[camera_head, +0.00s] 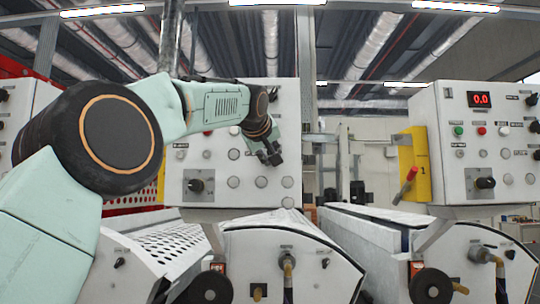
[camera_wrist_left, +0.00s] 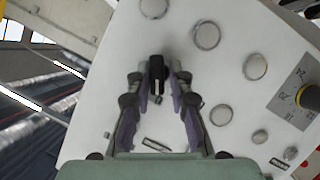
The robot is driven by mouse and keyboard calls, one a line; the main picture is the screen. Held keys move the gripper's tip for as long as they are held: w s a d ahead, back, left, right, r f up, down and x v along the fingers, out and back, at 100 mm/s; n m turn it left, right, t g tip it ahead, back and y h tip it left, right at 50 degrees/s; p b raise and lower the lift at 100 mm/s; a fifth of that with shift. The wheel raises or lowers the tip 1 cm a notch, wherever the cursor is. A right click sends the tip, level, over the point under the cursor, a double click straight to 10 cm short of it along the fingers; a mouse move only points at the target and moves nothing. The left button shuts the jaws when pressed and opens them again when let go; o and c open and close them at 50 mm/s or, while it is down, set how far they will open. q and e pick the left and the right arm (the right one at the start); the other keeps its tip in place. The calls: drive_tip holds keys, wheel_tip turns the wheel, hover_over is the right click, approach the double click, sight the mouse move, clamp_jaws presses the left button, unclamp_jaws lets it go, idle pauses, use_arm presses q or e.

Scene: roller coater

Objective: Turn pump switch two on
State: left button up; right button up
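A white control panel (camera_head: 232,160) with round buttons and knobs stands in front of me, and its face fills much of the left wrist view (camera_wrist_left: 225,95). My left gripper (camera_head: 272,154) is at the panel's upper right part. In the left wrist view my left gripper (camera_wrist_left: 159,72) is open, with a finger on each side of a small black switch knob (camera_wrist_left: 157,74). I cannot tell whether the fingers touch the knob. The gripper hides this knob in the head view. The switch labels are too small to read. My right gripper is not in view.
A large black knob on a grey plate (camera_head: 196,184) is at the panel's lower left. A second panel (camera_head: 490,150) with a red 0.0 display stands at the right, beside a yellow box (camera_head: 413,165) with a red-handled lever. White roller machines (camera_head: 285,250) lie below.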

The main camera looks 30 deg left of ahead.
use_arm(q)
drive_tip(key=shift+c, duration=0.7)
drive_tip(key=shift+d, duration=0.25)
clamp_jaws()
drive_tip(key=shift+a, duration=0.1)
drive_tip(key=shift+r, duration=0.1)
drive_tip(key=shift+w+d+m+g+y+p, duration=0.15)
drive_tip(key=shift+m+g+y+p, duration=0.6)
drive_tip(key=shift+m+y+p, duration=0.9)
drive_tip(key=shift+w+d+m+g+y+p, duration=0.15)
drive_tip(key=shift+m+g+y+p, duration=0.7)
drive_tip(key=shift+m, duration=1.5)
drive_tip(key=shift+s, duration=0.1)
